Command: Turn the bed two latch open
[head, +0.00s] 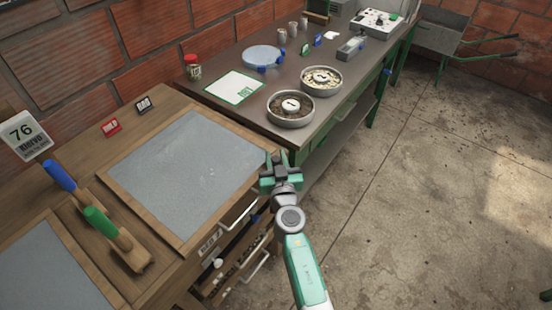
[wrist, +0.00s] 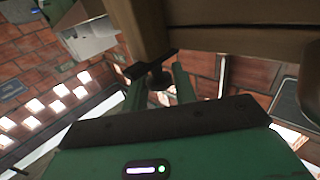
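My gripper (head: 275,160) is at the right corner of the nearer wooden bench, beside the wood-framed grey bed (head: 190,165). A label (head: 209,243) is on the front of this bed; its text is too small to read surely. In the wrist view my gripper (wrist: 157,80) has its two green fingers apart. A dark T-shaped piece (wrist: 151,65), which looks like the latch, shows at the fingertips against a wooden beam (wrist: 146,25). I cannot tell whether the fingers touch it. In the head view the gripper hides the latch.
Blue-handled (head: 60,175) and green-handled (head: 101,221) tools lie between two grey beds. Metal handles (head: 240,215) stick out from the bench front. The green-legged table (head: 232,108) behind holds two round pans (head: 290,108) and small items. The concrete floor (head: 430,200) at right is clear.

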